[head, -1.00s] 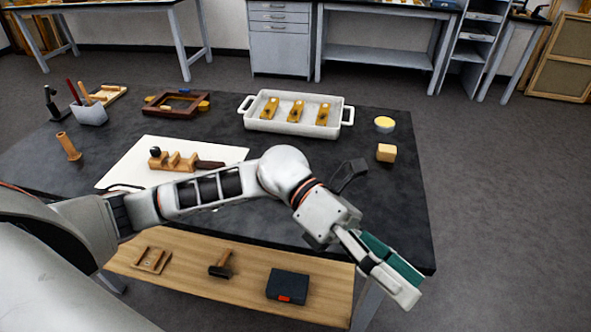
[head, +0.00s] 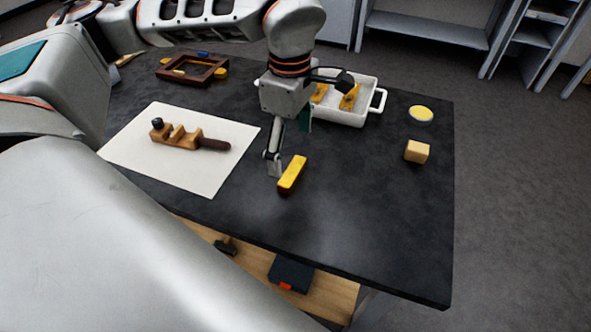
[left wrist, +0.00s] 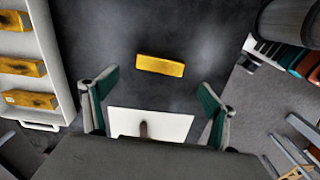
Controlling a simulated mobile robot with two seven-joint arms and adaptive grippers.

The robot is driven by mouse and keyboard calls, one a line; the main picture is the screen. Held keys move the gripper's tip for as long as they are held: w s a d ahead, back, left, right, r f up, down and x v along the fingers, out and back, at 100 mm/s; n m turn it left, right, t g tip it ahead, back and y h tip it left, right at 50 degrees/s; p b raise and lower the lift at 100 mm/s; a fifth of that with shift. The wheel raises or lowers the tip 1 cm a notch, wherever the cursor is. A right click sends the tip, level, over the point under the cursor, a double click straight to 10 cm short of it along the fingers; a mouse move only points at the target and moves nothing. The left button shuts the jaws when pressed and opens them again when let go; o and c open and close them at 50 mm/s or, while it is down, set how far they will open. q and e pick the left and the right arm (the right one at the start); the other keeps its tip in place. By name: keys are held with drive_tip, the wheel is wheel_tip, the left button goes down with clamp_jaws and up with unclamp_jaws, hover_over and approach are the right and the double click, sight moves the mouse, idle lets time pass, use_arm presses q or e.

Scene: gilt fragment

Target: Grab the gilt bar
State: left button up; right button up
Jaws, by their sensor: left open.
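A gilt bar (head: 292,173), yellow on top with a dark lower end, lies on the black table by itself, right of the white sheet. It also shows in the left wrist view (left wrist: 160,65), beyond the fingertips. My left gripper (head: 288,147) is open and points down just behind and left of the bar, apart from it. In the left wrist view its green-padded fingers (left wrist: 157,100) are spread wide with nothing between them. My right gripper is in no view.
A white tray (head: 379,102) holding gilt pieces stands behind my left gripper, partly hidden by it. A wooden block (head: 417,152) and a round yellow-topped tin (head: 421,114) stand at right. A wooden tool (head: 176,136) lies on the white sheet (head: 200,182). The table front is clear.

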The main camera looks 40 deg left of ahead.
sight(292, 171)
use_arm(q)
wheel_tip(292, 171, down, 6)
drive_tip(key=shift+d+f, duration=0.15)
idle(0.3)
drive_tip(key=c, duration=1.1)
